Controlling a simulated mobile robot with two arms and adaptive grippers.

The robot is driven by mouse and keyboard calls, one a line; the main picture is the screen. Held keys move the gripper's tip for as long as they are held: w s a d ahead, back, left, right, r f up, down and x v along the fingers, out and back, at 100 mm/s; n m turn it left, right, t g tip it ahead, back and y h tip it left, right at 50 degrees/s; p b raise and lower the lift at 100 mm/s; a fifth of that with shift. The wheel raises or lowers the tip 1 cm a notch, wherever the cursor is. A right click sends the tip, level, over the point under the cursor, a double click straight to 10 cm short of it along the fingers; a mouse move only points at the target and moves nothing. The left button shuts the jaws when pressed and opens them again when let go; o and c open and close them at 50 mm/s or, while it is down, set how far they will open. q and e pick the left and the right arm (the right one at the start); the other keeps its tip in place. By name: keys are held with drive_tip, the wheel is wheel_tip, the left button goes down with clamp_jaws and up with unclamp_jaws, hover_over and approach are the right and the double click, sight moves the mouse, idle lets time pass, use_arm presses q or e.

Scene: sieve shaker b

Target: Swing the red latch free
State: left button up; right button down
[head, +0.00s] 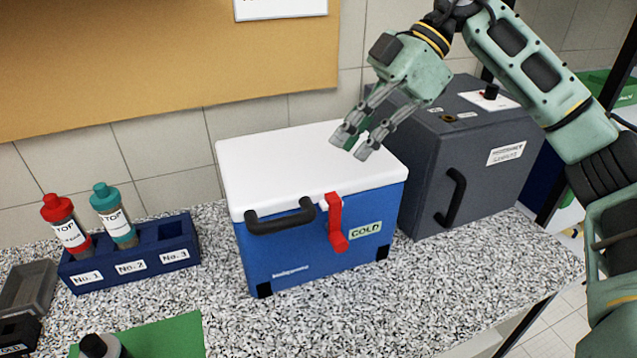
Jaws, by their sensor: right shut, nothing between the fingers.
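The red latch (336,222) is on the front of a blue cooler box (290,258) with a white lid (300,170). It hangs down from the lid's front edge over the blue body, just left of the COLD label (365,229). The lid is down on the box. My right gripper (352,148) is in front of the camera above the lid's right part, up and behind the latch and apart from it. Its fingers are shut with nothing held. My left gripper is not in view.
A black handle (280,217) sits on the lid's front, left of the latch. A dark grey box (440,150) with its own handle stands close at the right. A blue rack (130,255) holds a red-capped bottle (66,222) and a teal-capped bottle (113,214). Speckled counter (400,290) is free in front.

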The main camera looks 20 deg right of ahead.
sight(335, 200)
drive_tip(key=p+x, duration=0.1)
drive_tip(key=x, duration=0.8)
drive_tip(key=shift+s+a+f+p, duration=0.25)
drive_tip(key=shift+s+a+p, duration=0.05)
drive_tip(key=shift+p, duration=0.1)
drive_tip(key=shift+w+d, duration=0.1)
drive_tip(key=shift+d, duration=0.05)
drive_tip(key=shift+d+y+b, duration=0.35)
drive_tip(key=shift+d+y, duration=1.05)
drive_tip(key=d+f+y+p, duration=0.2)
drive_tip(key=d+y+p, duration=0.1)
drive_tip(key=d, duration=0.4)
drive_tip(key=shift+w+d, duration=0.15)
drive_tip(key=shift+d, duration=0.1)
drive_tip(key=shift+f, duration=0.15)
